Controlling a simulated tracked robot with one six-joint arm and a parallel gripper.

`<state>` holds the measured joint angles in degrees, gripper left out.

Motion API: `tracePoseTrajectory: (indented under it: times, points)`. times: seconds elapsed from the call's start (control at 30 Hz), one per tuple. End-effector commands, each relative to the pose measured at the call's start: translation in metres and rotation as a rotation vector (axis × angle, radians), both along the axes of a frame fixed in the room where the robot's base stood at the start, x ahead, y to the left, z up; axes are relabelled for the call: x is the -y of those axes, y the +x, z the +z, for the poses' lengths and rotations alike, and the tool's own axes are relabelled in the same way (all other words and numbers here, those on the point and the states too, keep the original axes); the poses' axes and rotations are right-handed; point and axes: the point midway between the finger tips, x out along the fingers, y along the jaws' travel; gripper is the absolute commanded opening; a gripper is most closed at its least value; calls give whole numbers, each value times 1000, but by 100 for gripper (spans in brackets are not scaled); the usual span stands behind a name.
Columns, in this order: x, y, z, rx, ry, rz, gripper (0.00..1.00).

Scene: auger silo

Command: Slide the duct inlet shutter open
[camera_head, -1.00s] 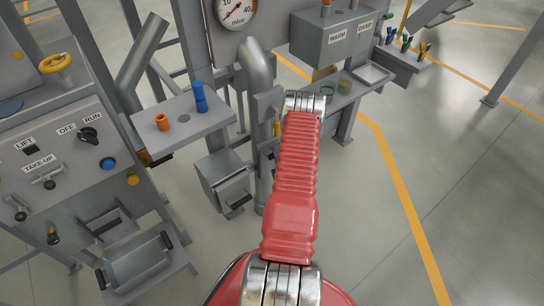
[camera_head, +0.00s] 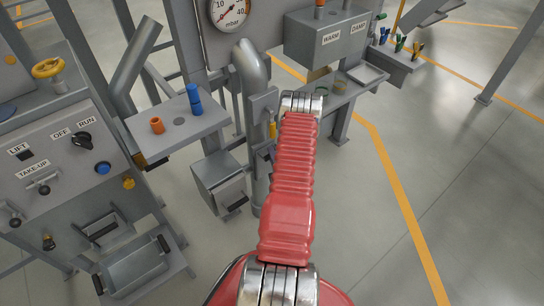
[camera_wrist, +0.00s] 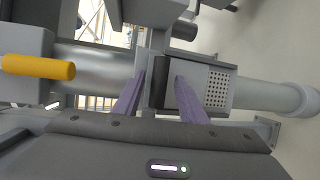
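The grey duct (camera_head: 258,190) rises upright at centre in the head view, behind my red arm. It runs sideways across the wrist view (camera_wrist: 265,95). The inlet shutter (camera_wrist: 195,78) is a grey plate on the duct with a dark raised grip (camera_wrist: 165,90). A perforated patch (camera_wrist: 219,88) shows just right of the plate. My gripper (camera_wrist: 160,78) has two purple fingers, one on each side of the dark grip and apart from each other. Whether the fingertips touch it is unclear. In the head view my arm hides the fingers.
A yellow handle (camera_wrist: 38,67) sticks out left of the shutter in the wrist view. A shelf (camera_head: 185,127) with orange and blue parts stands left of the duct. A grey bin (camera_head: 222,182) sits low beside it. The WARM/DAMP box (camera_head: 325,42) is up right.

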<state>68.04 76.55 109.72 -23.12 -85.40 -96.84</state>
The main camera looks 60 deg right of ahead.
Motion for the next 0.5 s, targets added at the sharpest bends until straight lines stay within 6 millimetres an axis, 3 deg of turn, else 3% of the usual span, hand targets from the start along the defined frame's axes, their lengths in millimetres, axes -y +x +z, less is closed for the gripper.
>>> tracePoseTrajectory:
  times: [0.5]
  points:
    - [-59, -63, 14, -1, 3, -5, 38]
